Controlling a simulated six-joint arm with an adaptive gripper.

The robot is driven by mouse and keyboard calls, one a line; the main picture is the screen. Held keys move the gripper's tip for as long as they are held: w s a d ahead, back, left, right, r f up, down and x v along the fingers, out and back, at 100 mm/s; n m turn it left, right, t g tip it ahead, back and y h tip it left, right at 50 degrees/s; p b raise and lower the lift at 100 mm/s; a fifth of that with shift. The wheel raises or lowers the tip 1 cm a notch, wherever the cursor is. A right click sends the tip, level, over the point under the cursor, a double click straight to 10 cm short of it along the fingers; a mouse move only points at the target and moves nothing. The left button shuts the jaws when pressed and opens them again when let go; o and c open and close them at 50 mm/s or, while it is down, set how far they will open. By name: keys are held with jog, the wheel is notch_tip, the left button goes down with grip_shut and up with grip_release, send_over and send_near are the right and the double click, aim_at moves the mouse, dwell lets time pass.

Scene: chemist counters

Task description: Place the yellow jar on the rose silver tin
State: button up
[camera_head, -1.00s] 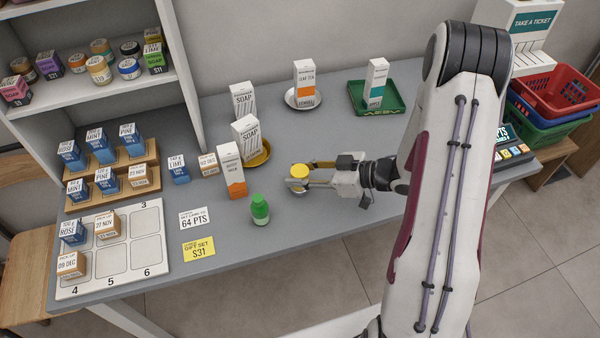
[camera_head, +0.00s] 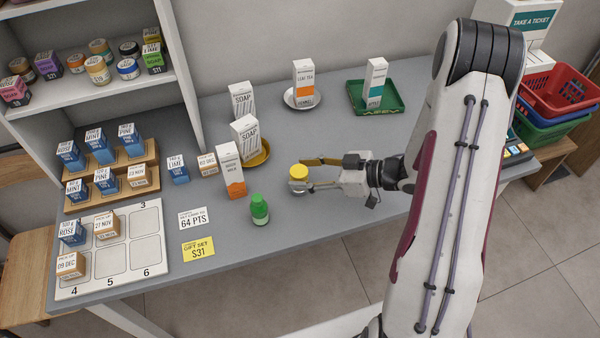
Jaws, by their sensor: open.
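The small yellow jar (camera_head: 299,171) is at the middle of the counter, at the end of my gripper (camera_head: 303,174). A small silvery thing (camera_head: 299,190) shows directly below it, partly hidden by the near finger. It may be the silver tin with the jar on top, but I cannot read a rose label. My gripper is open, reaching in from the right, with one finger on the far side of the jar and the other on the near side. Whether a finger touches the jar is too small to tell.
A green-capped bottle (camera_head: 259,208) and an orange-and-white carton (camera_head: 230,171) stand close on the left. Soap boxes (camera_head: 246,137) are behind. A white dish (camera_head: 302,99) and green tray (camera_head: 399,104) hold cartons. The counter's front right is clear.

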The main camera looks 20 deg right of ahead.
jog(key=v, duration=1)
jog(key=shift+s, duration=0.1)
dwell(0.4)
jog(key=shift+d, duration=0.1)
